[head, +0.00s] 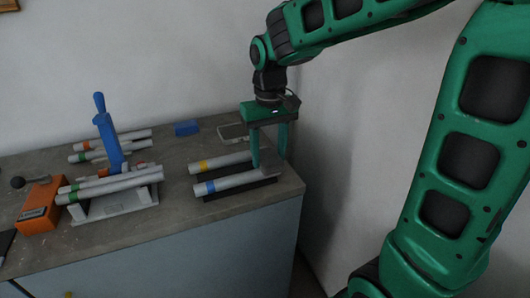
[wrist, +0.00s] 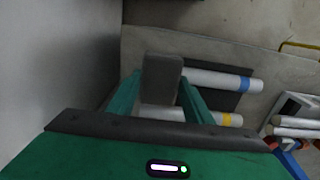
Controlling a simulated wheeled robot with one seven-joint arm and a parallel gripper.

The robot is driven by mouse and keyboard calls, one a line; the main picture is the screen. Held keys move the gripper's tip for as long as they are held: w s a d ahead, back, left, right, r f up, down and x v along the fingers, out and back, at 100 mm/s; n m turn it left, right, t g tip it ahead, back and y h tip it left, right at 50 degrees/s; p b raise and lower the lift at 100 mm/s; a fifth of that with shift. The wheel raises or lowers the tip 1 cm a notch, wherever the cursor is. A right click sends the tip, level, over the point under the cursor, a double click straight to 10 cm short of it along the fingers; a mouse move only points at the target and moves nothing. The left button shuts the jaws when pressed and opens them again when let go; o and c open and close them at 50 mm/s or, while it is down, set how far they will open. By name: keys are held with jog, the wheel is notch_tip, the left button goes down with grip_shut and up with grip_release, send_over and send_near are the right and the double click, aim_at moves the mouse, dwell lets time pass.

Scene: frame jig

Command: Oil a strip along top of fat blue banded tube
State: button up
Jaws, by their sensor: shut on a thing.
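The fat blue-banded tube (head: 235,182) is pale grey and lies in a dark cradle at the worktop's right end; it also shows in the wrist view (wrist: 212,79), blue band to the right. My gripper (head: 269,160) is shut on a dark grey block-shaped pad (wrist: 161,80), which sits between its green fingers. The pad is at the tube's right end in the head view and covers part of that end in the wrist view. I cannot tell whether it touches the tube. A yellow-banded tube (head: 222,162) lies parallel behind it, partly hidden by the fingers.
A shallow grey tray (head: 232,131) and a blue block (head: 187,128) lie behind. To the left stand a blue-handled fixture (head: 108,135) with several banded tubes and an orange box (head: 38,207). The wall is close behind; the worktop's right edge is near my gripper.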

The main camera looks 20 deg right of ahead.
jog(key=shift+f, duration=0.15)
jog(key=shift+a, duration=0.15)
jog(key=shift+s+a+f, duration=0.1)
jog(key=shift+a, duration=3.25)
jog(key=shift+a+r, duration=0.2)
jog(key=shift+a, duration=2.85)
jog(key=shift+f, duration=0.1)
jog(key=shift+d, duration=0.1)
jog(key=shift+d+f, duration=0.1)
jog(key=shift+d, duration=6.35)
